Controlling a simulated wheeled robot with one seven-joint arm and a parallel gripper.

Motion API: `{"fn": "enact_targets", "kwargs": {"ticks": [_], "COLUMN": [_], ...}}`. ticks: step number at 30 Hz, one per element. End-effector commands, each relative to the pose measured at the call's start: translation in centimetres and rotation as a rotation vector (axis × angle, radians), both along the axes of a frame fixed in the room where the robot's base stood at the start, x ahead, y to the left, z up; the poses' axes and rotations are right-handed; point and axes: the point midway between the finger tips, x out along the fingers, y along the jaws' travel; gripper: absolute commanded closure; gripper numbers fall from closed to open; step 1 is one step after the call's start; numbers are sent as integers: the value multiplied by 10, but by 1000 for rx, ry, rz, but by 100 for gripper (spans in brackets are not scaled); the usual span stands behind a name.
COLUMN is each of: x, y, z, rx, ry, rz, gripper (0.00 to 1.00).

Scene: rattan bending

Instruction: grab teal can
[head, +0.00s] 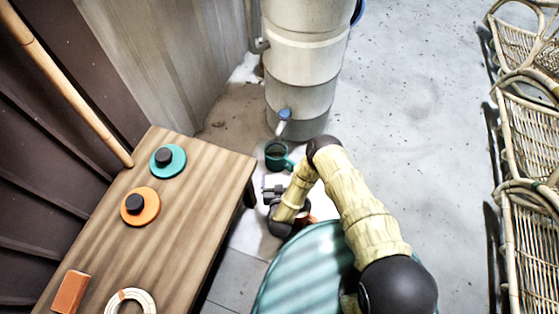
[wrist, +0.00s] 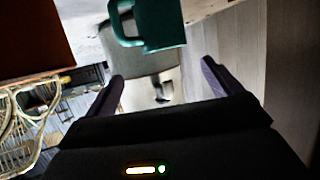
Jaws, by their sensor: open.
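The teal can (head: 270,163) stands near the foot of the pale tank, its dark opening facing up and its handle to the right. It also shows at the top of the wrist view (wrist: 162,24), partly cut off by the frame, with its handle on the left. My gripper (head: 273,188) is just in front of the can, apart from it. In the wrist view its two fingers (wrist: 163,72) are spread with nothing between them, and the can lies beyond the tips. The surface under the can is hard to make out.
The pale tank (head: 302,75) with a blue-handled tap (head: 285,114) rises behind the can. A wooden table (head: 190,220) stands at left, and a large teal ribbed round object (head: 305,272) is below my arm. A reddish-orange object (wrist: 30,40) is close by. Rattan chairs (head: 530,130) line the right.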

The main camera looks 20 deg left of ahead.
Motion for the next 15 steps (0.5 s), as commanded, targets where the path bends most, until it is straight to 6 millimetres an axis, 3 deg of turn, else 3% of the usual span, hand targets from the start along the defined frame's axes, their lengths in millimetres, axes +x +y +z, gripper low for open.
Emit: {"fn": "enact_targets", "kwargs": {"ticks": [15], "x": [75], "y": [31], "z": [-34], "rx": [2], "ry": [-3], "rz": [12], "gripper": [0]}}
